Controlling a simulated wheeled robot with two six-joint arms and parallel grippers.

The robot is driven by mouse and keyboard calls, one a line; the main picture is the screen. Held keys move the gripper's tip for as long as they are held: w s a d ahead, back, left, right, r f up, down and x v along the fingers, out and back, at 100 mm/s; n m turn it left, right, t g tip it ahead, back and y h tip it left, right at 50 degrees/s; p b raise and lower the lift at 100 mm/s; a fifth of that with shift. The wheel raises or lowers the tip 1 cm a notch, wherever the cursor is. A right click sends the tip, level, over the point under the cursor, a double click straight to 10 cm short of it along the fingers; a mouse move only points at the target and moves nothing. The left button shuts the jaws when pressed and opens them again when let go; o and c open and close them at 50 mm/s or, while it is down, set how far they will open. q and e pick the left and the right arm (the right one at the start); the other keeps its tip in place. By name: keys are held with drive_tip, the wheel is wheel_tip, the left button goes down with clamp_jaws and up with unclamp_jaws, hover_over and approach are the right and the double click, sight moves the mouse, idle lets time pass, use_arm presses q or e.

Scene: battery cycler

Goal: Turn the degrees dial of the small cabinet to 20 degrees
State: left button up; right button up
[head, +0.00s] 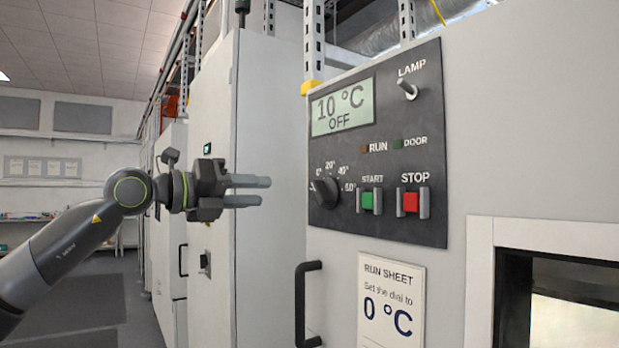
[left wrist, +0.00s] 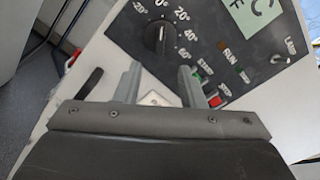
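The degrees dial (head: 324,191) is a dark round knob on the control panel, with marks including 0°, 20°, 40° and 60° around it. It also shows in the left wrist view (left wrist: 160,38), where its light pointer line seems to lie between 0° and 20°. The display (head: 343,107) reads 10 °C and OFF. My left gripper (head: 266,191) is open and empty, to the left of the dial and apart from it. In the left wrist view its two fingers (left wrist: 159,82) stand apart below the dial. My right gripper is not in view.
Right of the dial are the green START button (head: 369,201) and red STOP button (head: 411,202). The LAMP switch (head: 408,89) sticks out above. A black handle (head: 307,303) and a run sheet (head: 391,300) reading 0 °C are below the panel. A tall cabinet (head: 265,150) stands behind my gripper.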

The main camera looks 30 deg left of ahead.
sight(316, 191)
use_arm(q)
drive_tip(key=p+x, duration=0.9)
drive_tip(key=x, duration=0.1)
drive_tip(key=shift+w+d+r, duration=0.15)
drive_tip(key=shift+w+r, duration=0.05)
drive_tip(key=shift+p+x, duration=0.45)
drive_tip(key=shift+x, duration=0.5)
drive_tip(key=shift+f, duration=0.15)
clamp_jaws()
